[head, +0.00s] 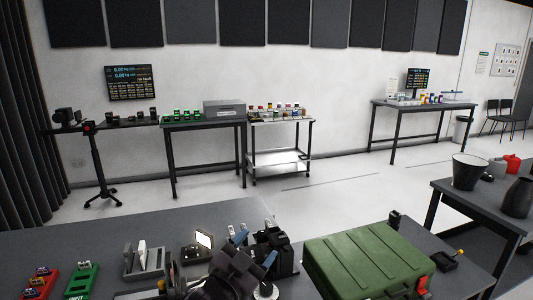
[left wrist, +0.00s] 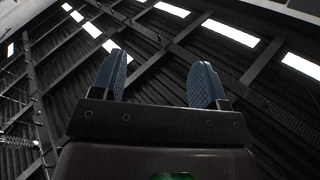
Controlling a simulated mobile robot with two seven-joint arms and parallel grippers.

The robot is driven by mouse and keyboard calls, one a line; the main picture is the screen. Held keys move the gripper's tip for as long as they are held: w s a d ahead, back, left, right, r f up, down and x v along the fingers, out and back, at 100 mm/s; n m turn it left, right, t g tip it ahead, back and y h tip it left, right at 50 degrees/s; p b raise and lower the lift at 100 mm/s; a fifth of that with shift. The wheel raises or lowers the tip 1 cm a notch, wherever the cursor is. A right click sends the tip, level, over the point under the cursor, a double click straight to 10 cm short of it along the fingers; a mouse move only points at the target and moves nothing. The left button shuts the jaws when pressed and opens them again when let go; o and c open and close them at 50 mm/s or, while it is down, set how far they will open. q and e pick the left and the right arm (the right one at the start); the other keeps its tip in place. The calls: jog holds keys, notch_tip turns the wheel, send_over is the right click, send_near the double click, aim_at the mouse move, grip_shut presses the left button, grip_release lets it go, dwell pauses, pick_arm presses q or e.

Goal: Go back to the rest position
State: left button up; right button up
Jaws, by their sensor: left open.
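My left gripper (head: 255,249) is at the bottom middle of the head view, over the near grey table (head: 115,240). Its two blue fingers stand apart, with nothing seen between them. In the left wrist view the gripper (left wrist: 157,78) is open and empty and points up toward the dark ceiling with its bright lamps. In the head view a black camera (head: 282,258) stands right behind the gripper and is partly covered by it; I cannot tell whether they touch. My right gripper is not in view.
A green case (head: 365,258) is right of the gripper. A grey holder (head: 145,262), a lit panel (head: 203,240), a green tray (head: 82,281) and a red tray (head: 41,284) are on the left. Open floor (head: 330,195) lies beyond the near table.

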pick_arm(q)
jog(key=s+a+f+n+g+y, duration=0.1)
jog(key=s+a+f+n+y, duration=0.2)
jog(key=s+a+f, duration=0.35)
jog(key=s+a+f+n+g+y, duration=0.1)
jog(key=s+a+f+n+y, duration=0.2)
jog(key=a+f, duration=0.6)
jog(key=s+a+f+n+g+y, duration=0.1)
jog(key=s+a+f+n+y, duration=0.3)
jog(key=a+f, duration=0.35)
jog(key=s+a+f+g, duration=0.1)
jog(key=s+a+f, duration=0.1)
jog(key=s+f, duration=0.4)
jog(key=s, duration=0.4)
jog(key=shift+s+f+g+y, duration=0.25)
jog(key=shift+s+g+y, duration=0.05)
jog(key=shift+s+g, duration=0.1)
jog(key=shift+w+a, duration=0.1)
